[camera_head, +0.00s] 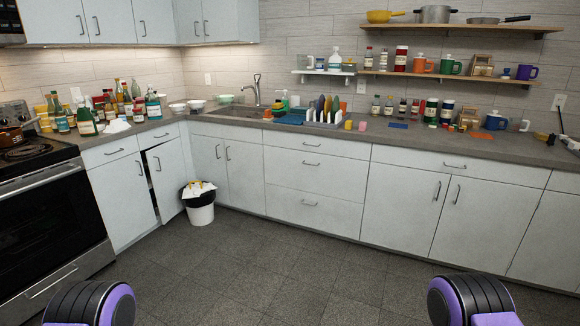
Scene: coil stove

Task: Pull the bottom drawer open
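A stack of white drawers stands in the middle of the back counter. Purple and black parts of my two arms show at the lower left and lower right edges, well short of the cabinets. Neither of my grippers is in view.
Grey floor (240,265) is clear before the drawers. A white bin (201,214) with a black liner stands left of them. One cabinet door (166,180) by the corner is ajar. The counter (440,143) holds a dish rack, bottles and mugs.

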